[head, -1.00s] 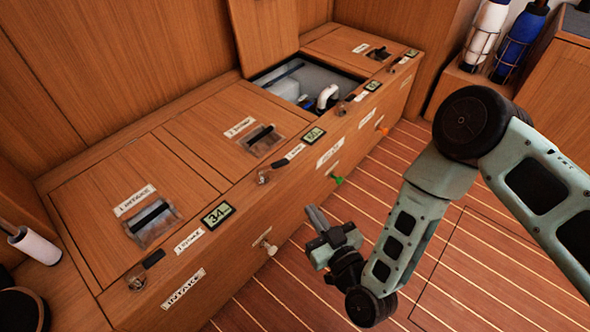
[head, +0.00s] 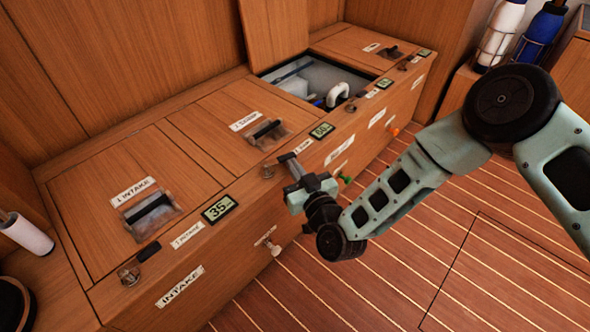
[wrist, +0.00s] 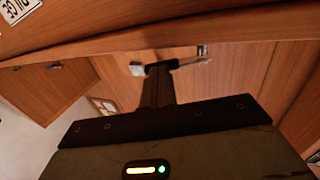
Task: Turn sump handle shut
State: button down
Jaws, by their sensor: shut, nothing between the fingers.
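The sump section is the middle part of the wooden locker, with a lid (head: 215,120) labelled as sump and a black recessed handle (head: 268,130). A green handle (head: 345,179) sticks out of the locker front below a white label (head: 339,151). My gripper (head: 289,166) is shut and empty at the locker's front top edge, left of the green handle and above its level. In the wrist view, its dark fingers (wrist: 157,88) point at the wood. I cannot tell whether they touch the locker. My gripper hides part of the top edge beside the sump display.
The intake section has a white knob (head: 273,247) and a display (head: 220,208). An orange knob (head: 393,132) is further right. An open hatch (head: 310,82) shows a white bent pipe (head: 338,95). The striped floor (head: 400,270) in front is clear.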

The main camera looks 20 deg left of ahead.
jog(key=shift+w+a+n+g+y+b, duration=0.25)
jog(key=shift+w+n+g+y, duration=0.5)
jog(key=shift+g, duration=0.2)
jog(key=shift+w+a+n+g+y+b, duration=0.25)
jog(key=shift+w+n+g+y, duration=0.45)
jog(key=shift+g, duration=0.25)
jog(key=shift+s, duration=0.1)
jog(key=shift+d, duration=0.1)
